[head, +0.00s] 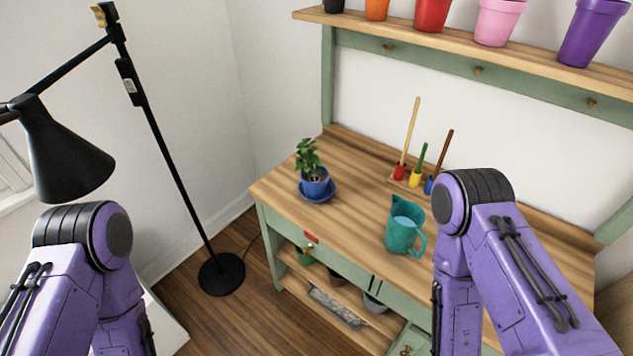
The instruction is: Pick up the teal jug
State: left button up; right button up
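The teal jug (404,229) stands upright on the wooden top of the potting bench (348,205). Its spout points up and left, and its handle is at its right side. Something light blue shows inside its mouth. My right arm comes in from the right, with its elbow just right of the jug and apart from it in the picture. My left arm is at the lower left, far from the jug. Both arms run down out of the frame, and neither gripper shows.
A potted plant (314,182) on a blue saucer stands left on the bench. A rack with several upright long-handled tools (415,178) stands behind the jug. Coloured pots line the upper shelf (540,63). A black floor lamp (165,160) stands left. The bench between plant and jug is clear.

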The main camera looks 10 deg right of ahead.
aim_at(406, 219)
jog(key=z, duration=1.75)
jog(key=k, duration=1)
jog(key=u, duration=1.25)
jog(key=i, duration=0.5)
jog(key=u, duration=0.05)
